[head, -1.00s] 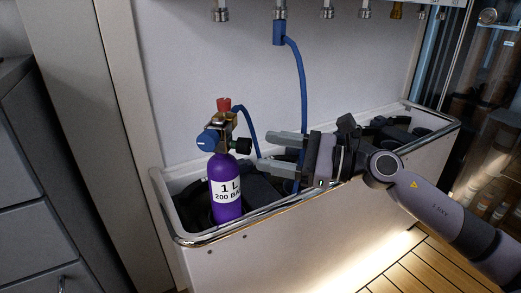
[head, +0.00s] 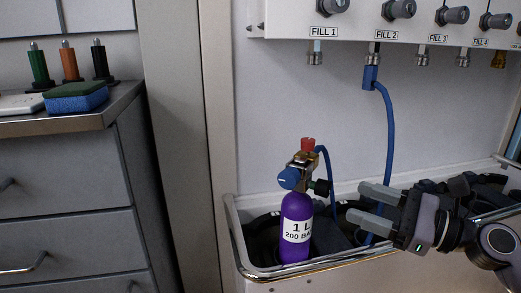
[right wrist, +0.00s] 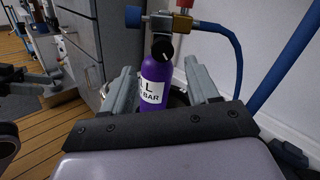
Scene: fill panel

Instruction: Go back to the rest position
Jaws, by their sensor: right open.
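My right gripper (head: 370,207) is open and empty, reaching in from the right side of the head view. Its two grey fingers point left toward a purple cylinder (head: 296,215) labelled 1 L, 200 bar, with a gap between. The cylinder stands upright in the white trough (head: 235,235) and has a blue knob, a black knob and a red cap on its valve. In the right wrist view the cylinder (right wrist: 156,75) appears beyond and between the open fingers (right wrist: 163,90). My left gripper is not in the head view.
A fill panel (head: 370,25) with several knobs and fittings hangs above. A blue hose (head: 390,130) runs from FILL 2 down past my right gripper.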

